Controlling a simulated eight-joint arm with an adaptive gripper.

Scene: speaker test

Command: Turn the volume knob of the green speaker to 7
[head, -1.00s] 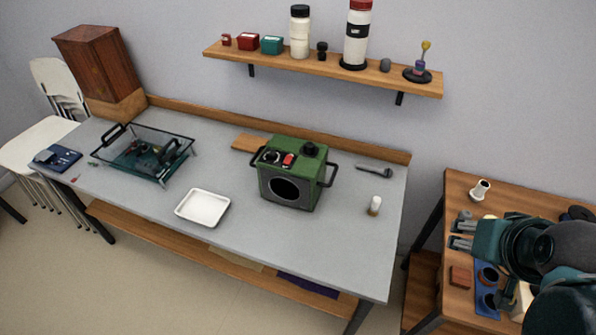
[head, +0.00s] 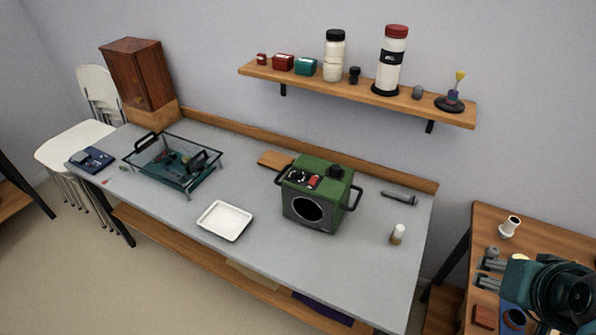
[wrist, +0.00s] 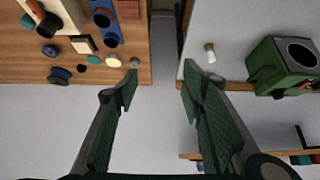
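The green speaker (head: 332,192) stands upright on the grey workbench, with a round dark opening in its front and a black handle on each side. Its top carries a large black knob (head: 335,171), a dark dial (head: 299,176) and a red part (head: 314,182). The knob markings are too small to read. In the wrist view the speaker (wrist: 270,68) is at the right, its top mostly hidden. My gripper (head: 482,272) is well right of the speaker, over the wooden side table. In the wrist view my gripper (wrist: 160,72) is open, with nothing between its fingers.
The workbench (head: 265,245) also holds a white tray (head: 224,221), a wire basket (head: 160,165), a small bottle (head: 397,235) and a dark tool (head: 399,197). A wall shelf (head: 360,91) with jars hangs above. A gap separates the bench from the side table (head: 490,216).

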